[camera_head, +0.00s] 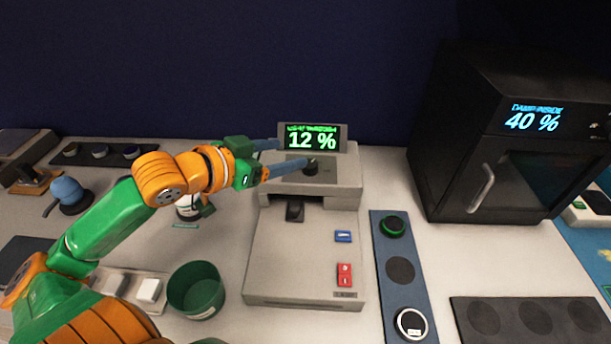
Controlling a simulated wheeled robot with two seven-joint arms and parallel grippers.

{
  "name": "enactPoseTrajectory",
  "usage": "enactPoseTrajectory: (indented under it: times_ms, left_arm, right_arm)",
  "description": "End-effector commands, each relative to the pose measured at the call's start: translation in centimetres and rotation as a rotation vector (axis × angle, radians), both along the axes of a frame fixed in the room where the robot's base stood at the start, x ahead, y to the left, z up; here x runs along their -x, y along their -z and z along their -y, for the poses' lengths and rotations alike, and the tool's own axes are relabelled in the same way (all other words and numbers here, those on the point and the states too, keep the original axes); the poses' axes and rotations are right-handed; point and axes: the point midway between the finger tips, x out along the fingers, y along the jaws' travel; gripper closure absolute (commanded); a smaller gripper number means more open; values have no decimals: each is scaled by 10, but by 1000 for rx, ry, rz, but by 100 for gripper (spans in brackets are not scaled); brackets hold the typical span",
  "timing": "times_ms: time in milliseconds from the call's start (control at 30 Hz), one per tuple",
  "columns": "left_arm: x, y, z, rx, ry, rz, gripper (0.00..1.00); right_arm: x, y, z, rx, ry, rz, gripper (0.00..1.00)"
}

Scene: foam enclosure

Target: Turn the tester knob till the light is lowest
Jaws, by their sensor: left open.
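The tester (257,275) is a light grey machine standing in the middle of the table. Its screen (312,138) at the top back reads 12 % in green. The black knob (311,167) sits on the tester's upper deck, below the screen. My left gripper (292,153) reaches in from the left with its two blue-grey fingers spread, one behind and one in front. The front fingertip is close to the knob's left side; I cannot tell whether it touches. My right gripper is not in view.
A green cup (196,290) stands left of the tester. A blue strip (380,266) with round pads lies to its right. A black cabinet (466,150) reading 40 % stands at the back right. A dark tray (530,318) lies front right.

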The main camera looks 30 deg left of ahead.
Motion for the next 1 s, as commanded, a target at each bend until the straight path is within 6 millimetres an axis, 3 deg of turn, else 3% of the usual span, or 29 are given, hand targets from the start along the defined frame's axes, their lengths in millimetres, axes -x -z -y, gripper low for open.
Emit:
enactPoseTrajectory:
  times_ms: [67,267,467,800,1000]
  left_arm:
    - [0,25,0,0,0,0,25]
    - [0,50,0,0,0,0,25]
    - [-12,49,3,3,0,2,25]
    - [-53,65,12,6,-4,3,25]
    - [-63,72,15,0,-1,0,25]
  right_arm:
    - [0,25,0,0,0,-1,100]
    - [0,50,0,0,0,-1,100]
    - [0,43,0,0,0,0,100]
    - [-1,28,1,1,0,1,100]
    - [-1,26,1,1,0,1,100]
